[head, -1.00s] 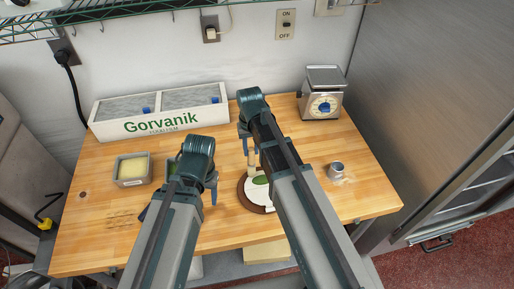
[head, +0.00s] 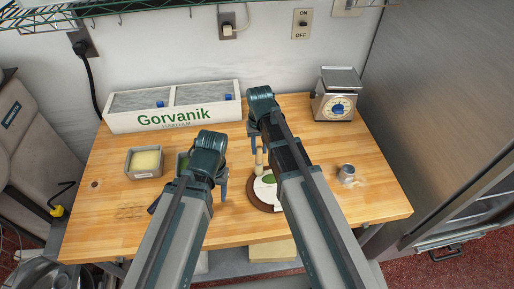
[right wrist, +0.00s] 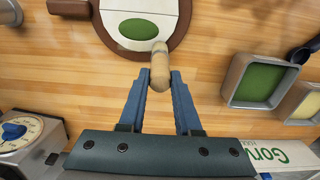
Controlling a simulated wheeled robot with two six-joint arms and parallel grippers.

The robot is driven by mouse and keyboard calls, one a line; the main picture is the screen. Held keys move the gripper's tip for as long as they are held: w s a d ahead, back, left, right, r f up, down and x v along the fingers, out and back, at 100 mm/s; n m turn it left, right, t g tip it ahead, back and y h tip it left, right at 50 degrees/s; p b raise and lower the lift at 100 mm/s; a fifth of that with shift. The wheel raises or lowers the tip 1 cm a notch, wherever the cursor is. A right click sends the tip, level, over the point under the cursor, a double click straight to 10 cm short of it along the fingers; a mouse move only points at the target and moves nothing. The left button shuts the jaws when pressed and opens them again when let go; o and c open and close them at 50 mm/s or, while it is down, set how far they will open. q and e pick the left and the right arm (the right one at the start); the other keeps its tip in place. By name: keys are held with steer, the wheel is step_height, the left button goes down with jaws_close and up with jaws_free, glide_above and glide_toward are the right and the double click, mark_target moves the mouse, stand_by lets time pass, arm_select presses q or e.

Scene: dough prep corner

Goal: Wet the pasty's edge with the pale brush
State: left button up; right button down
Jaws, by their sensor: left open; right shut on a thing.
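The pasty (head: 264,188) is a flat white dough piece with a green oval filling, lying on a round brown board (head: 253,200). In the right wrist view the pasty (right wrist: 166,8) is cut off by the top edge. My right gripper (head: 254,131) is shut on the pale brush (head: 259,158), beyond the board. In the right wrist view the brush (right wrist: 160,66) stands between the fingers (right wrist: 160,78), its end overlapping the board's rim. Whether it touches is unclear. My left gripper (head: 222,186) is open and empty, left of the board.
A tin with yellow content (head: 145,174) stands at the left. A green-filled tin (right wrist: 236,78) is mostly hidden by my left arm in the head view. A white Gorvanik box (head: 130,122), a scale (head: 336,105) and a small metal cup (head: 346,172) stand around. The front right table is clear.

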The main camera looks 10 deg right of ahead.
steer(key=shift+d, duration=0.85)
steer(key=shift+r, duration=0.15)
steer(key=shift+r+p, duration=0.5)
steer(key=shift+p, duration=0.15)
steer(key=d, duration=0.6)
stand_by(0.4)
steer(key=shift+f, duration=0.2)
stand_by(0.3)
